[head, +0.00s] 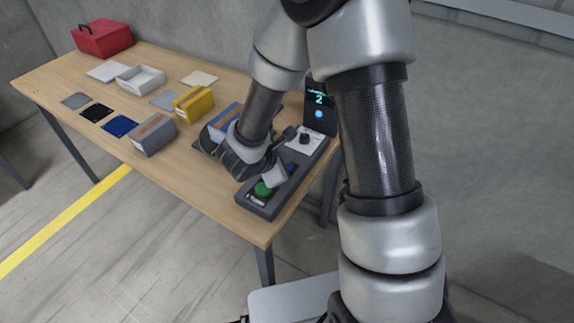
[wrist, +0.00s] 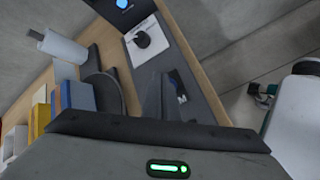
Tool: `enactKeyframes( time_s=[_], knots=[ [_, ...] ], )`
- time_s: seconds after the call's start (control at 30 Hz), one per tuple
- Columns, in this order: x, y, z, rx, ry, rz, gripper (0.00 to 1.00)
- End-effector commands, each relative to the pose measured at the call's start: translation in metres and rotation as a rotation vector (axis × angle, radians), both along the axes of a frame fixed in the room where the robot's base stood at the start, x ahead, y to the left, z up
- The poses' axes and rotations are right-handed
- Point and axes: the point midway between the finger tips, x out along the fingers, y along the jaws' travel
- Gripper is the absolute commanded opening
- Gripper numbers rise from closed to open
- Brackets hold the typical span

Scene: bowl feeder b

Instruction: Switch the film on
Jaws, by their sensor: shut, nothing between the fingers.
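A dark grey control box (head: 258,208) lies along the right end of the table. It carries a green button (head: 262,188) at the near end, a small blue control (head: 290,167) farther along and a black knob (head: 304,138) on a pale plate. In the wrist view the knob (wrist: 142,40) and the blue mark (wrist: 182,98) also show. My gripper (head: 275,177) is shut and empty, low over the near half of the box, close by the green button. I cannot tell whether it touches. Which control belongs to the film is not readable.
A dark screen (head: 320,100) behind the box shows a 2 and a blue dot. Blue (head: 225,118), yellow (head: 193,104) and grey (head: 153,134) boxes stand left of my arm. A pale cylinder (wrist: 62,48) shows in the wrist view. A red case (head: 103,38) is at the far end.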

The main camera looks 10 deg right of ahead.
Motion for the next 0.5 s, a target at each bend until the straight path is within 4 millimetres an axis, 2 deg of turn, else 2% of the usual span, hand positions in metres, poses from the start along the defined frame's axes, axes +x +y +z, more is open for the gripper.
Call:
enactKeyframes(
  time_s=[0.5],
  knots=[
    [0.0, 0.0, 0.049, 0.0, -0.002, 0.0, 0.0]
  ],
)
